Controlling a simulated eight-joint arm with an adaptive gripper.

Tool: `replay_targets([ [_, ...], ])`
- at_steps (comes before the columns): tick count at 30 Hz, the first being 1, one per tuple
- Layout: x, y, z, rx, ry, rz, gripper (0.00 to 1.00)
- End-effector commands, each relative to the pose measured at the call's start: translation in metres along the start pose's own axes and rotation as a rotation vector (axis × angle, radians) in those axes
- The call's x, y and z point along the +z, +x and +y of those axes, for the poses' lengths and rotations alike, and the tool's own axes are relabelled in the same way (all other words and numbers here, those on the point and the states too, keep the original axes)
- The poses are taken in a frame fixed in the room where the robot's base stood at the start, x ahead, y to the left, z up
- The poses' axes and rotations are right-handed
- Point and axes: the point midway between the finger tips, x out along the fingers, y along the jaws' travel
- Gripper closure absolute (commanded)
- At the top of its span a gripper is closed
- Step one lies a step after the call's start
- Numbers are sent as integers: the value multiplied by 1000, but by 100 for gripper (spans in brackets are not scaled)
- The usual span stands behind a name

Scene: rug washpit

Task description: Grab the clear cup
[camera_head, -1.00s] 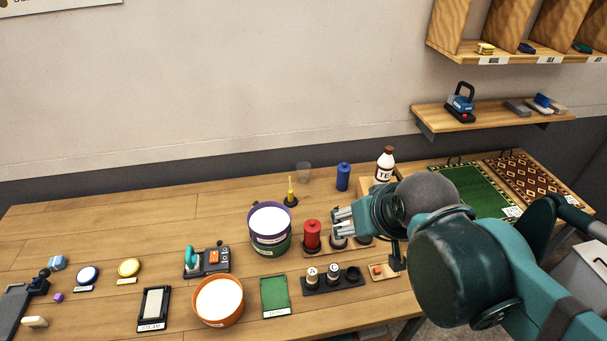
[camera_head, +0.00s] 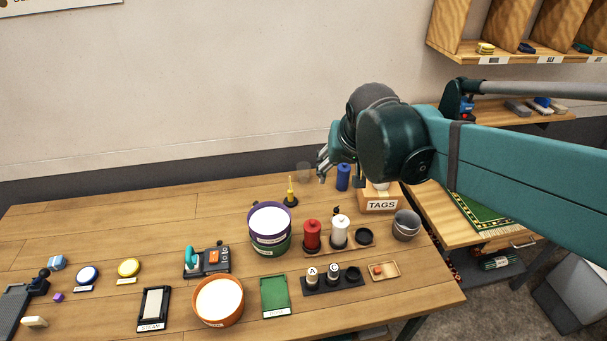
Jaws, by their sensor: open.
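The clear cup (camera_head: 303,171) stands near the back edge of the wooden table, close to the wall. It is small, see-through and faint, and looks upright. My gripper (camera_head: 322,170) is open, just to the right of the cup in the picture, with its fingers pointing down and left. The fingers look empty. I cannot tell how far the fingertips are from the cup in depth.
A blue bottle (camera_head: 343,177) stands just right of my gripper. A yellow-tipped tool in a dark stand (camera_head: 290,193) is in front of the cup. A purple-rimmed bucket (camera_head: 270,243), a red spool (camera_head: 311,235) and a TAGS box (camera_head: 378,204) are nearer. Left of the cup, the table's back is clear.

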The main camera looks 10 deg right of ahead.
Motion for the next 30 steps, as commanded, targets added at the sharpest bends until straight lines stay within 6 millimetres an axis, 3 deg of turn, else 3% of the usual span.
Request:
replay_targets([
  [17, -81, 67, -23, 52, 106, -45, 45],
  [30, -130, 134, -42, 96, 190, -71, 45],
])
